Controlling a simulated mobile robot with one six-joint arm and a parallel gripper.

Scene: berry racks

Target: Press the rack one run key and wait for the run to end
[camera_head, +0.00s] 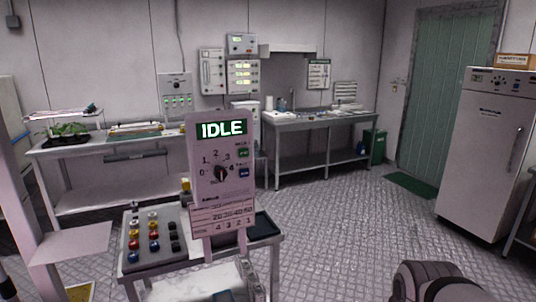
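A pale control panel (208,165) stands upright at the middle left, with a lit display (222,129) reading IDLE. Below it is a black rotary dial (220,174) marked 0 to 4. A green key (243,153) and a blue key (243,172) sit on the panel's right side; their small labels are too blurred to read, so I cannot tell which is the rack one run key. A dark rounded part, likely of my arm, shows at the bottom right; my gripper's fingers are not visible.
A small table (130,286) beneath the panel holds a board of coloured buttons or caps (153,236) and a dark tray (262,228). Benches (75,143) line the back wall. A white fridge-like cabinet (486,155) stands right. The floor (345,220) between is clear.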

